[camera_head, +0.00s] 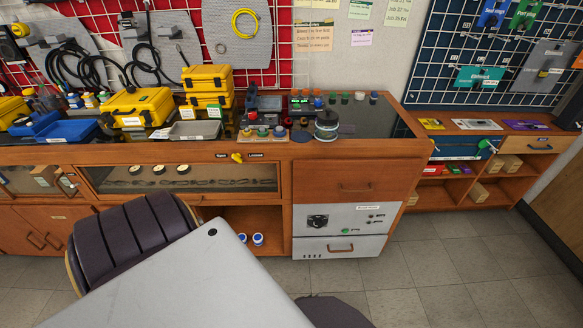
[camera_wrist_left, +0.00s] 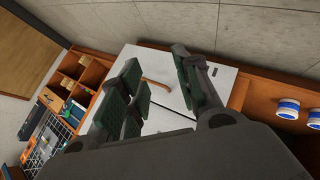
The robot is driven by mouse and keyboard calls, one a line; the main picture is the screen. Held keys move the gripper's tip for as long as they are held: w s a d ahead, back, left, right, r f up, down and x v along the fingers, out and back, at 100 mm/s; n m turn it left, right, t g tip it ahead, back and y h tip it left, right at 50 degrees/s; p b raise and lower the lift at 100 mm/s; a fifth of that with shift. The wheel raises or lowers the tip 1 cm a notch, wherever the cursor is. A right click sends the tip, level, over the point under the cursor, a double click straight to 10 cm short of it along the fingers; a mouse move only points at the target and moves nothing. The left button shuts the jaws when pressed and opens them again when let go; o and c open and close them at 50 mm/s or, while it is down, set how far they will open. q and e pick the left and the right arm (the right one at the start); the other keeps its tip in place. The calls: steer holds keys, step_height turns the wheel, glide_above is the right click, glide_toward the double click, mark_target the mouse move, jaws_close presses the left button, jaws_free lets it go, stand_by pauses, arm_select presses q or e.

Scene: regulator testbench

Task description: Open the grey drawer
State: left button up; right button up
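The grey drawer (camera_head: 318,247) is at the bottom of the grey front under the workbench, with a copper-coloured bar handle (camera_head: 341,247). It looks closed. In the left wrist view, the handle (camera_wrist_left: 157,84) shows between the fingers of my left gripper (camera_wrist_left: 156,62), across the pale drawer front. The gripper's two dark green-padded fingers are spread apart, and neither visibly touches the handle. How far the fingertips are from it cannot be told. In the head view I cannot make out the left gripper's fingers. My right gripper is in neither view.
A grey panel (camera_head: 335,218) with a socket sits directly above the drawer, under a wooden drawer (camera_head: 345,180). White-and-blue jars (camera_head: 251,239) stand on the open shelf to the left. A dark ribbed chair (camera_head: 130,235) is at left. Tiled floor (camera_head: 440,280) is free at right.

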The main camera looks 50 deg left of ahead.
arm_select(q)
steer(key=s+r+m+g+h+p, duration=0.1)
steer(key=s+r+m+g+p, duration=0.2)
steer(key=s+m+p, duration=0.2)
steer(key=shift+s+a+r+p, duration=0.15)
steer(key=shift+s+a+p, duration=0.15)
steer(key=shift+s+p, duration=2.35)
steer(key=shift+s+b, duration=0.8)
steer(key=shift+b, duration=0.15)
